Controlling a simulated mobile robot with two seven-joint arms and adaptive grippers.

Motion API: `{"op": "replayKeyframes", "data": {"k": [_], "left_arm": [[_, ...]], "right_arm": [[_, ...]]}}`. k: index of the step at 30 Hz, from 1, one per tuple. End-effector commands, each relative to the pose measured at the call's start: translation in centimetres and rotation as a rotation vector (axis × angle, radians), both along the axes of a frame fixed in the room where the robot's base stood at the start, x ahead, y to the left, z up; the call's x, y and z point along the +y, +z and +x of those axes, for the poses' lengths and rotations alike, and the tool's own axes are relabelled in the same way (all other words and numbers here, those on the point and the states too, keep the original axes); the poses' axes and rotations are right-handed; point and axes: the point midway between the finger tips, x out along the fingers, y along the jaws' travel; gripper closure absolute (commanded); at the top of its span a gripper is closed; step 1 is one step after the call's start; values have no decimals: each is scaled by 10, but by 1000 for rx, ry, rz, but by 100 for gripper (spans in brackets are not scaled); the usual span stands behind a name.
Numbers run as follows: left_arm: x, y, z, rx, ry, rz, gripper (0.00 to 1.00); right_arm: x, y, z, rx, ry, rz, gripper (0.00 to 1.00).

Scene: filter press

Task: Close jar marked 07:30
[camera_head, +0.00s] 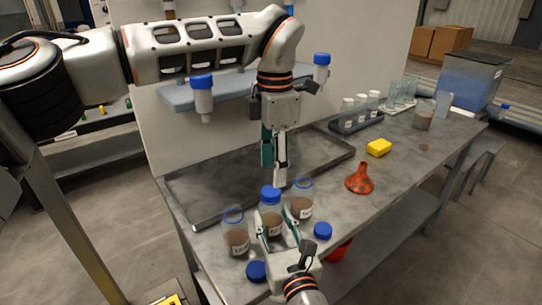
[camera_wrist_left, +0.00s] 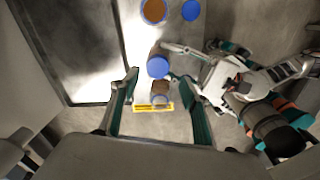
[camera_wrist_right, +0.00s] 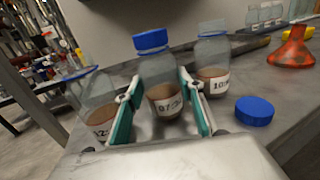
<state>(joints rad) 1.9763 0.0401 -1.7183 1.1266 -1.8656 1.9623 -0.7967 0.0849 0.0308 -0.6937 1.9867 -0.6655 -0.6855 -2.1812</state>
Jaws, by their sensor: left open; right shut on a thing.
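The jar marked 07:3-something (camera_wrist_right: 163,98), its last digit unclear, holds brown matter and stands between two other jars. A blue lid (camera_wrist_right: 150,40) sits on its mouth; I cannot tell how tightly. In the head view the jar (camera_head: 271,218) and its lid (camera_head: 271,194) are at the bench's near end. My right gripper (camera_head: 277,232) is shut around the jar's body; its fingers flank the jar in the right wrist view (camera_wrist_right: 160,100). My left gripper (camera_head: 274,165) is open, pointing down above the lid. In the left wrist view the lid (camera_wrist_left: 158,67) lies ahead between its fingers.
Open jars stand left (camera_head: 236,236) and right (camera_head: 302,204) of the held one. Loose blue lids lie on the bench at front (camera_head: 256,271) and right (camera_head: 323,230). A grey tray (camera_head: 185,210) is behind.

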Motion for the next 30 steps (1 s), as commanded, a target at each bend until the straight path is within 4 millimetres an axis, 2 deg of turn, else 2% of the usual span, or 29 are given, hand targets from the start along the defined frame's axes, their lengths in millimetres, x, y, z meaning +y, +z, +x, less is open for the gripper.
{"op": "replayKeyframes", "data": {"k": [30], "left_arm": [[2,14,2,-17,1976,-11,54]], "right_arm": [[0,0,0,0,0,0,100]]}}
